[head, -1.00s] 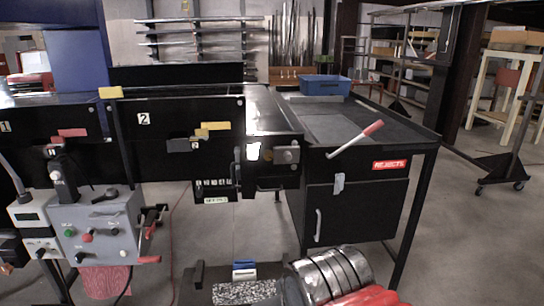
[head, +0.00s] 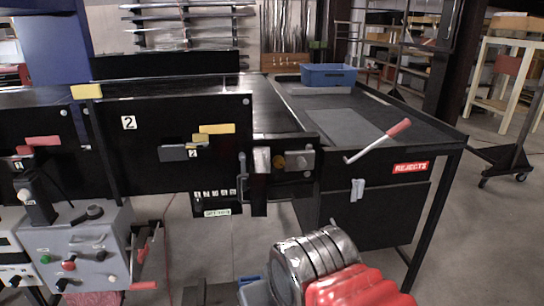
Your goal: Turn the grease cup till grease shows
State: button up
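A small brass-coloured round fitting (head: 279,161), which may be the grease cup, sits at the end of the black conveyor frame (head: 150,108). It is beside a grey block (head: 302,160) with a round centre. It is too small to tell whether any grease shows. My gripper cannot be made out in the head view. Chrome rings and a red ribbed part, which look like my own arm, fill the bottom middle.
A black rejects table (head: 440,132) with a red-handled lever (head: 378,141) stands right of the conveyor end. A blue bin (head: 328,76) is on it. A grey control box (head: 85,250) with knobs and a red-handled crank (head: 145,285) stands at the lower left. Floor shows between them.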

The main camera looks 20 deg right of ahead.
aim_at(278, 161)
jog(key=z, duration=0.05)
jog(key=i, duration=0.85)
